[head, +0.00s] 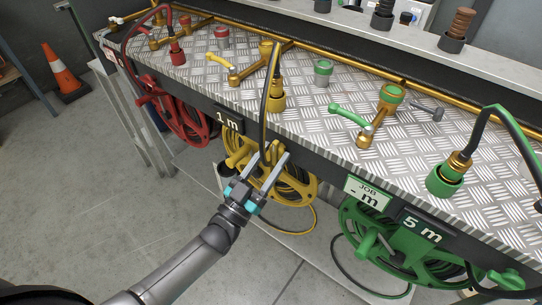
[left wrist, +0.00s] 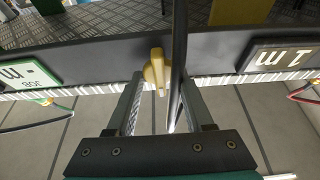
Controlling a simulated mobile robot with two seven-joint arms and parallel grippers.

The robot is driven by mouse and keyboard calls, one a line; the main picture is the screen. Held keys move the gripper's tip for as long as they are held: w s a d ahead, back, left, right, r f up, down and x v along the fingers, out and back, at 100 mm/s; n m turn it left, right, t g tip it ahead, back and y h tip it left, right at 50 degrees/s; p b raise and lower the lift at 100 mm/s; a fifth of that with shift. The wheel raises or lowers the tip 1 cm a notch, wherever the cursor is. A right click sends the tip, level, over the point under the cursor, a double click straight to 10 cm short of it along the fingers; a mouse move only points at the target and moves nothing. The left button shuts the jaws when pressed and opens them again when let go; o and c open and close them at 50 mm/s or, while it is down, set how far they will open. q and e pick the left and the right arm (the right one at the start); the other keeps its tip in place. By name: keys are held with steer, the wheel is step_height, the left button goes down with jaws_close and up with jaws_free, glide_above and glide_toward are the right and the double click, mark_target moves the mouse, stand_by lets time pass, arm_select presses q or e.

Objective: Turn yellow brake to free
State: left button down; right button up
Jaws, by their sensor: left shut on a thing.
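The yellow brake (head: 272,151) is a small yellow lever on the dark front rail, above the yellow hose reel (head: 299,192). My left gripper (head: 270,158) reaches up to it from below and is shut on it. In the left wrist view the brake (left wrist: 155,69) stands upright between the fingertips, and the dark yellow-reel hose (left wrist: 179,45) runs close beside it on the right. Fine contact between fingers and lever is hard to see. My right gripper is not in view.
A red reel (head: 183,118) hangs to the left and a green reel (head: 386,243) to the right. The checker-plate bench top (head: 300,115) holds valves and hose ends. An orange cone (head: 64,71) stands far left. The floor at the lower left is clear.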

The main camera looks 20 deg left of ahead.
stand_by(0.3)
arm_select(q)
steer(key=shift+c, duration=1.7)
jaws_free()
steer(key=v, duration=1.5)
steer(key=shift+f, duration=0.15)
